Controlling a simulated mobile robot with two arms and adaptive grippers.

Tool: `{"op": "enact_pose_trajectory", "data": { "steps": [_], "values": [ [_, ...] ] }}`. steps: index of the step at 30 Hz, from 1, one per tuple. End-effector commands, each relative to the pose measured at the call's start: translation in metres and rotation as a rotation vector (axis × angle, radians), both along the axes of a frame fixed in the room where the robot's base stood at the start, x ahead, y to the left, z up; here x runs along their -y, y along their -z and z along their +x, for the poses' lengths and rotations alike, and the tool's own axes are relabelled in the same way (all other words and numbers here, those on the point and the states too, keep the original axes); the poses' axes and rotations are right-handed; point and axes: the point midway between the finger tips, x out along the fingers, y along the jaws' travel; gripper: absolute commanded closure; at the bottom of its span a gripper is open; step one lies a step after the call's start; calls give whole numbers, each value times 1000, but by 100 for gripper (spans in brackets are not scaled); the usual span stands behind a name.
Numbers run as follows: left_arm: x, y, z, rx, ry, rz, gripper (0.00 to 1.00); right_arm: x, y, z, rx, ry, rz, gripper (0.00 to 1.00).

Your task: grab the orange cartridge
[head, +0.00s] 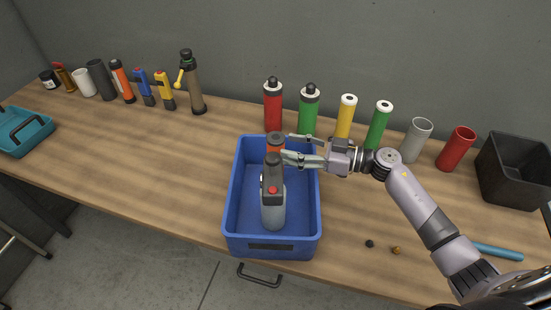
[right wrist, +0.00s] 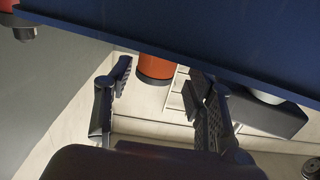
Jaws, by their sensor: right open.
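The orange cartridge (head: 275,142) stands in the far part of the blue bin (head: 309,215). Its lower part is hidden behind a grey tool with a dark top and a red button (head: 274,205). My right gripper (head: 287,147) reaches over the bin from the right, fingers open towards the cartridge. In the right wrist view, the orange cylinder (right wrist: 155,68) shows between the spread fingers of my right gripper (right wrist: 160,80), with no clear contact. A dark blue surface covers the top of that view. My left gripper is not in view.
Red and green bottles (head: 308,108), yellow and green tubes (head: 347,118) and open cups (head: 457,148) stand behind the bin. A black box (head: 514,172) is at the right. Tools line the back left.

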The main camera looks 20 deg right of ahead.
Motion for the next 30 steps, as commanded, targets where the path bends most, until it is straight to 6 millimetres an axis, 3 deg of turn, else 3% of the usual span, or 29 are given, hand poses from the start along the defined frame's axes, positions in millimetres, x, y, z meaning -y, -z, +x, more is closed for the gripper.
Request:
{"op": "enact_pose_trajectory", "data": {
  "steps": [12,21,30],
  "values": [
    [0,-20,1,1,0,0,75,-39,0,30,2,0,2,50],
    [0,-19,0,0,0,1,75,-42,2,32,1,0,-1,50],
    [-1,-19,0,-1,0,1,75,-42,2,32,1,0,-1,70]
  ]
}}
